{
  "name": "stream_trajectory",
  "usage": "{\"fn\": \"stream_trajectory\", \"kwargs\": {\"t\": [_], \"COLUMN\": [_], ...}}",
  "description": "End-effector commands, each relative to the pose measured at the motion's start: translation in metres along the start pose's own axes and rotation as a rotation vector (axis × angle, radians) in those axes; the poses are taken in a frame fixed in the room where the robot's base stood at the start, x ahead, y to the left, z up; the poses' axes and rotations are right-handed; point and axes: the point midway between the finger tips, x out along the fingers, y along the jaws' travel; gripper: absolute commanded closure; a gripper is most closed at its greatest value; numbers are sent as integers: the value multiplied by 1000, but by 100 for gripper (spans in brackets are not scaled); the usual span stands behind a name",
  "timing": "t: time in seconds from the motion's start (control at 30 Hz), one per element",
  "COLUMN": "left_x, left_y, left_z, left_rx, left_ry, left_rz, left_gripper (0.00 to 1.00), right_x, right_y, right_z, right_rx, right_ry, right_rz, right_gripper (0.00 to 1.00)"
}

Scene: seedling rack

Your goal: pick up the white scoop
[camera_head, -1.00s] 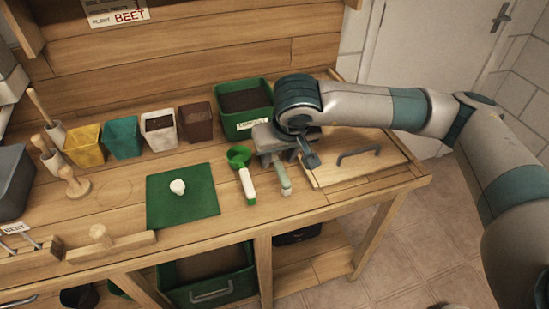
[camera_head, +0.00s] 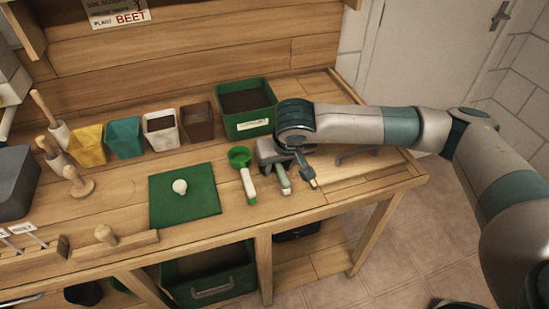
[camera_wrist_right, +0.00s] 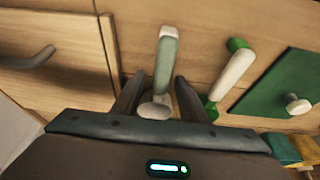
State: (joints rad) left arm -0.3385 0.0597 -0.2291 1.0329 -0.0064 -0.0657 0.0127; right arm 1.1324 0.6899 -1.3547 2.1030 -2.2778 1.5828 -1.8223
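A scoop with a pale whitish bowl and a pale green handle with a white end (camera_wrist_right: 166,55) lies on the bench; its handle also shows in the head view (camera_head: 283,180). My right gripper (camera_wrist_right: 160,82) is open, with one finger on each side of this scoop near its neck. Gaps show between the fingers and the scoop. In the head view my right gripper (camera_head: 290,174) hides the bowl. A second scoop, with a green bowl and a white handle (camera_head: 248,184), lies just left of it and shows in the wrist view (camera_wrist_right: 232,74). My left gripper is out of view.
A green mat (camera_head: 186,207) with a small white knobbed thing (camera_head: 180,187) lies left of the scoops. A green compost bin (camera_head: 246,122) and several pots stand behind. A wooden board with a dark handle (camera_wrist_right: 42,57) lies beside the gripper.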

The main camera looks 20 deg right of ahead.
Motion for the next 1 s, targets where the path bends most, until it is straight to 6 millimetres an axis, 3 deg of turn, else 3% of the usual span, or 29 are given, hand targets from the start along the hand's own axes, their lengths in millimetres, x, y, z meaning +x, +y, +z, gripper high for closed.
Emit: {"fn": "stream_trajectory", "kwargs": {"t": [0.07, 0.2, 0.23, 0.73, 0.93, 1.0], "left_x": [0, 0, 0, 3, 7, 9], "left_y": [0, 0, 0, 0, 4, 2], "left_z": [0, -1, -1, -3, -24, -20], "left_rx": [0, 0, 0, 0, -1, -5], "left_ry": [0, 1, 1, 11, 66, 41], "left_rz": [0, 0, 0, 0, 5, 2], "left_gripper": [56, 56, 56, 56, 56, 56], "right_x": [0, 0, 0, -6, -25, -37], "right_y": [0, 0, 0, 0, -1, 0], "right_z": [0, 0, 0, -3, -12, -17], "right_rx": [0, 0, 0, 0, 0, 0], "right_ry": [0, 0, 0, 3, 6, 6], "right_rz": [0, 0, 0, -1, -2, -1], "right_gripper": [63, 97, 100, 100, 100, 100]}}
